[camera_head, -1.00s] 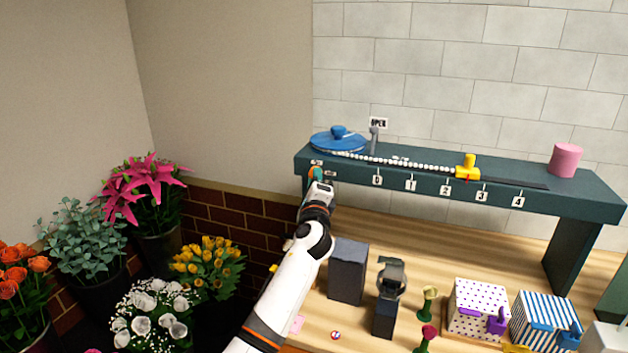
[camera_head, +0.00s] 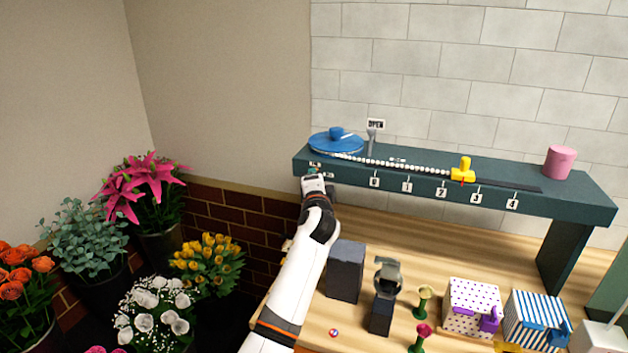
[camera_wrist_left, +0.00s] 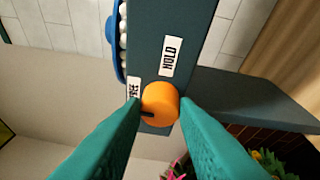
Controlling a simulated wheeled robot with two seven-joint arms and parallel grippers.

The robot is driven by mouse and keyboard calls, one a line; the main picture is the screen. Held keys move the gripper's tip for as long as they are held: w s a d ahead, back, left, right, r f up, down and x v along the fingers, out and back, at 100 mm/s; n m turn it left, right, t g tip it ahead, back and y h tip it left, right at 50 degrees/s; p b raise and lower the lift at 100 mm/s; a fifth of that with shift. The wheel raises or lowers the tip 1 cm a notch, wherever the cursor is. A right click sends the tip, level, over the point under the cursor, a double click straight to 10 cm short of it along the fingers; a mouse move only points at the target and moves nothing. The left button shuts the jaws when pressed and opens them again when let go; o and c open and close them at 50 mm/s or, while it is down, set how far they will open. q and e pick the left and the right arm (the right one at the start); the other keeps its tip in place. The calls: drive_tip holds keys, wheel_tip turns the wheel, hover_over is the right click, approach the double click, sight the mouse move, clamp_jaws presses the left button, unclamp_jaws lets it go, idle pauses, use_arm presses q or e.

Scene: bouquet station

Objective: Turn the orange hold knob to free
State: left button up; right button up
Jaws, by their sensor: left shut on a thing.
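The orange hold knob (camera_wrist_left: 160,102) sits on the end of the dark shelf front in the left wrist view, between the two teal fingers of my left gripper (camera_wrist_left: 160,106). The fingers are shut on it. A dark mark shows at the knob's lower left. The HOLD label (camera_wrist_left: 171,56) is above the knob, and the partly covered FREE label (camera_wrist_left: 133,90) is to its upper left. In the head view my left gripper (camera_head: 313,178) is at the shelf's left end and hides the knob. My right gripper is not in view.
The dark shelf (camera_head: 560,203) carries a blue disc (camera_head: 345,146), a white bead chain, a yellow slider (camera_head: 463,170) and a pink cylinder (camera_head: 560,162). Below are a dark block (camera_head: 346,270) and patterned boxes (camera_head: 470,306). Flower buckets stand at left.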

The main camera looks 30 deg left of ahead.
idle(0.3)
use_arm(q)
drive_tip(key=o, duration=1)
drive_tip(key=b+v, duration=0.2)
drive_tip(key=v, duration=1)
drive_tip(key=shift+a, duration=0.1)
